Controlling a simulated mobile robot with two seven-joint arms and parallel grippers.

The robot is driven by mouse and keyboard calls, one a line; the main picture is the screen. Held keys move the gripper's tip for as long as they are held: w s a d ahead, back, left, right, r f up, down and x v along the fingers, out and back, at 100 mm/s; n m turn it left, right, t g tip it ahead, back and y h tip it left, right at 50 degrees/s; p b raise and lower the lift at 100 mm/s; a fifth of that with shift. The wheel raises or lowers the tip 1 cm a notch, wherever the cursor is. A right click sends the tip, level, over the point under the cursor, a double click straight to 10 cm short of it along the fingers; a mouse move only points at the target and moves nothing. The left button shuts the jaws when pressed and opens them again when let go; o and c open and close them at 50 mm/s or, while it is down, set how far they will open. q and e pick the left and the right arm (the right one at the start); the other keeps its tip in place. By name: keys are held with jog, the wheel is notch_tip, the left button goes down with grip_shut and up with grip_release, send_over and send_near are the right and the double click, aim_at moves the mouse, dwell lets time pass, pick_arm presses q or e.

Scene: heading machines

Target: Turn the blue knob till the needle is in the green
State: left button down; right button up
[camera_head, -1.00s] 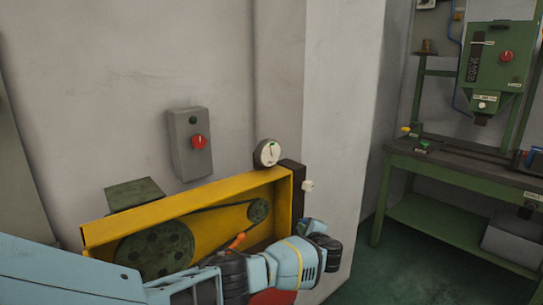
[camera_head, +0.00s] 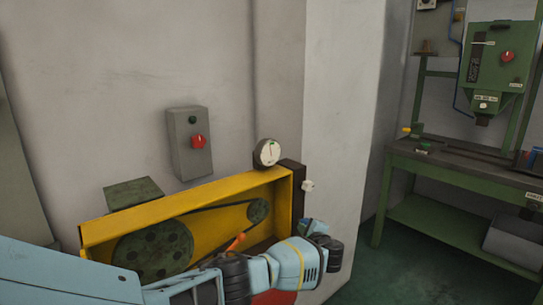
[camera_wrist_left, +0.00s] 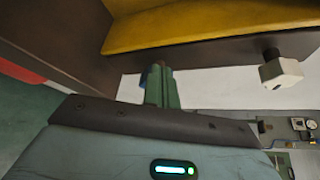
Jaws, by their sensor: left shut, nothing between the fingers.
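A round gauge (camera_head: 267,153) with a pale face sits at the right end of the yellow guard, in the head view. My left gripper (camera_head: 312,228) is low beside the dark post, mostly hidden by my wrist. In the left wrist view its fingers (camera_wrist_left: 160,85) are shut, in front of the machine's side. I cannot clearly make out the blue knob; a small dark bluish patch shows at the fingertips, and I cannot tell whether it is the knob. My right gripper is out of view.
A white knob (camera_head: 308,186) sticks out of the dark post above my gripper; it also shows in the wrist view (camera_wrist_left: 282,69). The yellow guard (camera_head: 190,208) holds a belt and pulleys. A grey switch box (camera_head: 188,150) hangs behind. A green bench (camera_head: 455,175) stands right.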

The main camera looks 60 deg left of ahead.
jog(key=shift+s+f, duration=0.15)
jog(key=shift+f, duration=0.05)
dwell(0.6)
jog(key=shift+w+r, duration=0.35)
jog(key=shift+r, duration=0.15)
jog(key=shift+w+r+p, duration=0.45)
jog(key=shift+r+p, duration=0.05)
jog(key=shift+p, duration=0.1)
